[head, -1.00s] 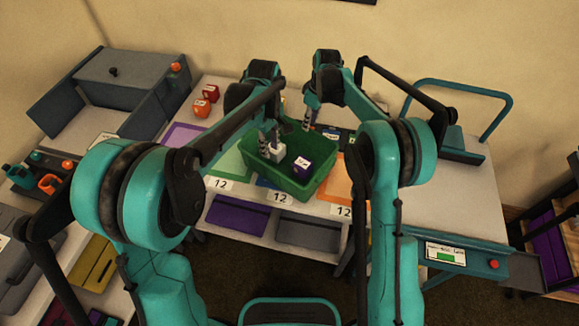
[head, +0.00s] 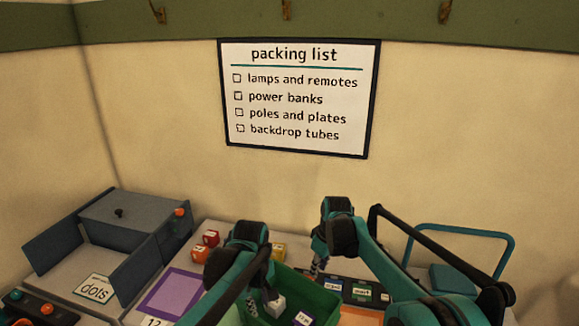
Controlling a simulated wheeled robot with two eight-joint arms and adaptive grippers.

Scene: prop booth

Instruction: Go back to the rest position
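My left gripper (head: 266,291) points down into the green bin (head: 303,286), right beside a pale grey cube (head: 275,306). I cannot tell whether its fingers touch or hold the cube. My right gripper (head: 316,267) hangs over the bin's far right rim, its fingers small and partly dark. Whether it is open or shut does not show.
A packing list (head: 299,98) hangs on the wall. A grey box with open flaps (head: 140,222) is at left. A teal rail (head: 462,231) stands at right.

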